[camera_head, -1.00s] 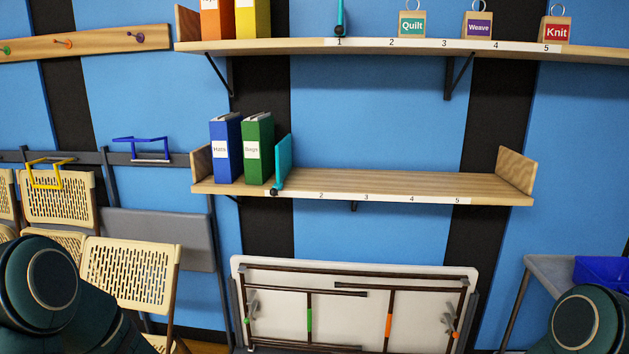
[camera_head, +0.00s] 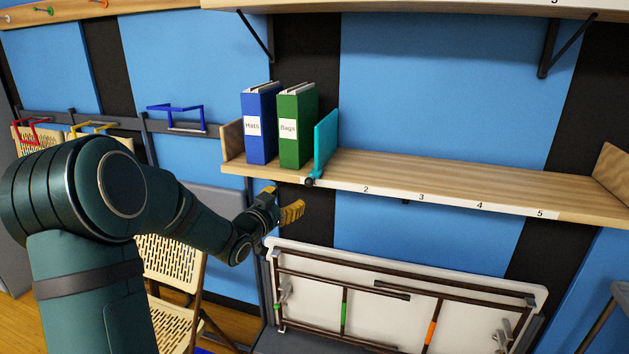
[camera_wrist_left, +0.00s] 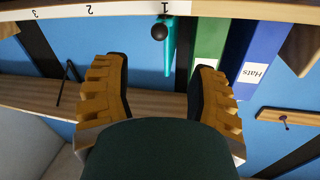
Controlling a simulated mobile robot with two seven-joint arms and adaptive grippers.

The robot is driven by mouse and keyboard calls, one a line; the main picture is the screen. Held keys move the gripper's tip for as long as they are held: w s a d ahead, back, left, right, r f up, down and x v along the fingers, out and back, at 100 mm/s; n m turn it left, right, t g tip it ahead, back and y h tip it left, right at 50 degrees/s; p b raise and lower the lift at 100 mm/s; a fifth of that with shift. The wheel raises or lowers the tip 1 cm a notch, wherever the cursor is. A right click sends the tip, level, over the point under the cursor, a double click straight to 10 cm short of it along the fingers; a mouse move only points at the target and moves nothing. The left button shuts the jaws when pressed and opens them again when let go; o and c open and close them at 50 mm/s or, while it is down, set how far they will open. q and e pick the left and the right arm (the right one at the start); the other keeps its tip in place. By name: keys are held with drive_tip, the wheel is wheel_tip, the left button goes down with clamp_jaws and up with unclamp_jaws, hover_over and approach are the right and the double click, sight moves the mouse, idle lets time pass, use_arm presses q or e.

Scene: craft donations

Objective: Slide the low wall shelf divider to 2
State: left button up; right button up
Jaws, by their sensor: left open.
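The low wall shelf (camera_head: 460,188) carries a teal divider (camera_head: 326,140) at its left part, right of the green binder. The divider's dark knob (camera_head: 309,181) sits at the shelf's front edge, left of mark 2 (camera_head: 366,190). In the left wrist view, which is upside down, the knob (camera_wrist_left: 159,32) is beside mark 1 (camera_wrist_left: 164,9). My left gripper (camera_head: 285,203) is open and empty, below and left of the knob. In its wrist view the knob shows beyond and between the spread fingers (camera_wrist_left: 158,80), not touching them. My right gripper is not in view.
A blue binder (camera_head: 258,125) and a green binder (camera_head: 295,125) stand left of the divider. The shelf is bare from the divider to its right end board (camera_head: 612,170). A folded white table (camera_head: 400,310) leans below. Chairs (camera_head: 170,300) stand at left.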

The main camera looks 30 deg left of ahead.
sight(307, 184)
use_arm(q)
drive_tip(key=w, duration=1.1)
drive_tip(key=shift+w+a+f, duration=0.1)
drive_tip(key=shift+w+a, duration=0.1)
drive_tip(key=shift+w, duration=0.2)
drive_tip(key=shift+c, duration=0.3)
clamp_jaws()
